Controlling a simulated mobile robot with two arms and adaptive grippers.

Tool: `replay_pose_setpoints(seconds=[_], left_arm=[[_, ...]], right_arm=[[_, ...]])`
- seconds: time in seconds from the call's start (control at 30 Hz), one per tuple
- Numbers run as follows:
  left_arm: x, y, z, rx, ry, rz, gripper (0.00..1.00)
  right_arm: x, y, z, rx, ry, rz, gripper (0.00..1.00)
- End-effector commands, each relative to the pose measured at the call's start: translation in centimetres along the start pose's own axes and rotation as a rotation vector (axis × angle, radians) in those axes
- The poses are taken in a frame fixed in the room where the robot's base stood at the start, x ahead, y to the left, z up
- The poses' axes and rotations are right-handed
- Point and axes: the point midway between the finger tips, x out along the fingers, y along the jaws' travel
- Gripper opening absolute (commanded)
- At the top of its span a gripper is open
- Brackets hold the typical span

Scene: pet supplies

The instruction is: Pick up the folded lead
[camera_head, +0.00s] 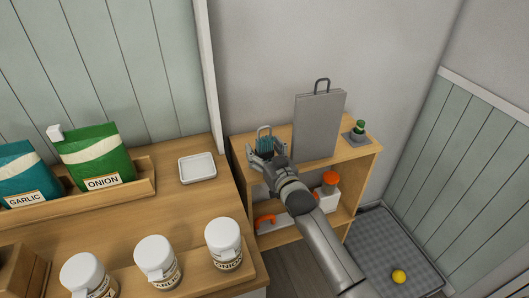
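The folded lead (263,144) is a small teal bundle with a pale loop standing up at its top. It is at the left end of the top of the low wooden shelf. My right gripper (266,151) reaches it from the front, with its fingers around the lead's sides. The gripper and wrist hide the lower part of the lead. I cannot tell whether the fingers press on it or whether it is lifted off the shelf. My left gripper is not in view.
A grey upright board (320,125) with a handle stands close to the right of my gripper. A green-topped item (360,128) is farther right. A wooden counter (200,212) with jars, bags and a white dish (197,168) is at left. A yellow ball (398,276) lies on a floor mat.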

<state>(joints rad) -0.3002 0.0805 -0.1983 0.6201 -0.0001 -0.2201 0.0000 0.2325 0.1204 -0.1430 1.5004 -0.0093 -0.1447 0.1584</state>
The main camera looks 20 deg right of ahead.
Motion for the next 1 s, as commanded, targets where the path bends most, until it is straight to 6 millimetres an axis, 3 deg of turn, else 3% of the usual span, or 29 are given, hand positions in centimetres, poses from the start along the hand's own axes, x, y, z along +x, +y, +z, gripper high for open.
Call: replay_pose_setpoints(seconds=[0.07, 0.4, 0.73, 1.0], left_arm=[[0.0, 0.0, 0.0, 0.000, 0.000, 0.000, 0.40], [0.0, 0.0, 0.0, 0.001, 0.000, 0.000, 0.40], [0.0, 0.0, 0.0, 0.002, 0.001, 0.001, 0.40], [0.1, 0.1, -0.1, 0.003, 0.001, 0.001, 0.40]], right_arm=[[0.0, 0.0, 0.0, 0.000, 0.000, 0.000, 0.62], [0.0, 0.0, 0.0, 0.000, -0.001, 0.000, 0.19], [0.0, 0.0, -0.9, -0.001, 0.003, 0.000, 0.18], [0.0, 0.0, -6.2, 0.000, 0.007, 0.000, 0.18]])
